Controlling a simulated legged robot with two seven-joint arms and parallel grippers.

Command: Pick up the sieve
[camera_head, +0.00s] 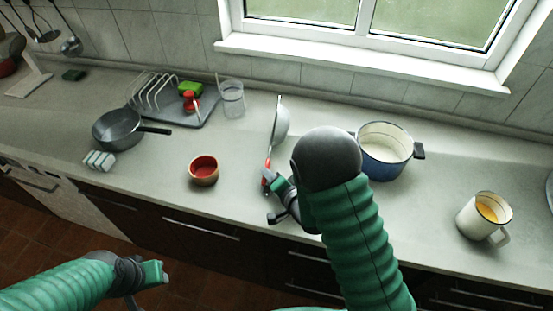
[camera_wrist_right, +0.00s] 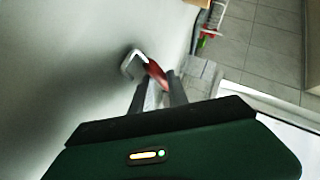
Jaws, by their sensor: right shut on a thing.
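The sieve (camera_head: 281,124) has a grey metal bowl and a red handle, and it is near the middle of the counter in the head view. My right gripper (camera_head: 269,183) is shut on the sieve at its red handle. In the right wrist view the handle (camera_wrist_right: 157,74) shows between the fingertips of my right gripper (camera_wrist_right: 158,88), with a pale metal loop beside it. I cannot tell whether the sieve touches the counter. My left gripper (camera_head: 158,273) is low at the left, in front of the counter and away from the sieve; its jaw opening is unclear.
A blue pot (camera_head: 386,158) stands right of the sieve, partly behind my right arm. A red bowl (camera_head: 203,170) is to its left. A mug (camera_head: 482,218), a grey pan (camera_head: 117,128), a drying tray (camera_head: 180,118) and a glass (camera_head: 231,98) also stand on the counter (camera_head: 240,150).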

